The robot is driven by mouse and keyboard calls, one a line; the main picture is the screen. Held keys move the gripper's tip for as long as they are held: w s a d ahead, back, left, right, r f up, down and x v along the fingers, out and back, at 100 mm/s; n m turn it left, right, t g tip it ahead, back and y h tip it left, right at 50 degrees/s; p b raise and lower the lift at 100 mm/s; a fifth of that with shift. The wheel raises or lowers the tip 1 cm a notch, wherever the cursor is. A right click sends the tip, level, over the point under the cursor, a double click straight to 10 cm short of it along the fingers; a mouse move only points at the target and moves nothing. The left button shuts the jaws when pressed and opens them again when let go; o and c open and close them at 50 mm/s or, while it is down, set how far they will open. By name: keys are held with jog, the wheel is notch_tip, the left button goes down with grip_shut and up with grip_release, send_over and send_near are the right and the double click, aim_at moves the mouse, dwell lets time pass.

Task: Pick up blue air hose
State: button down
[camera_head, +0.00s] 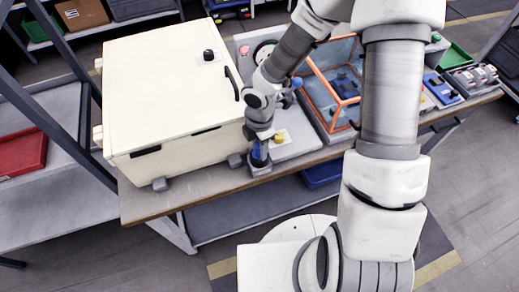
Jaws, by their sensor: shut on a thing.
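My gripper (260,160) is at the front edge of the workbench, just right of the large cream box. It points down and is shut on a blue piece, the blue air hose (257,151), of which only a small part shows. The fingers are small in the picture and partly hidden by my wrist. The rest of the hose cannot be made out.
The cream box (165,90) with a black handle fills the bench's left side. An orange-framed clear enclosure (322,100) stands to the right. A yellow knob (279,138) is close to my gripper. A red tray (20,153) lies on the left shelf. The bench (150,203) has a narrow bare front strip.

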jog(key=shift+r, duration=0.1)
notch_tip(320, 180, up, 4)
jog(key=shift+f+p, duration=0.1)
jog(key=shift+p, duration=0.55)
jog(key=d+r+p, duration=0.3)
jog(key=d+r, duration=0.4)
jog(key=d, duration=0.4)
jog(key=shift+w+d, duration=0.25)
jog(key=shift+d, duration=0.1)
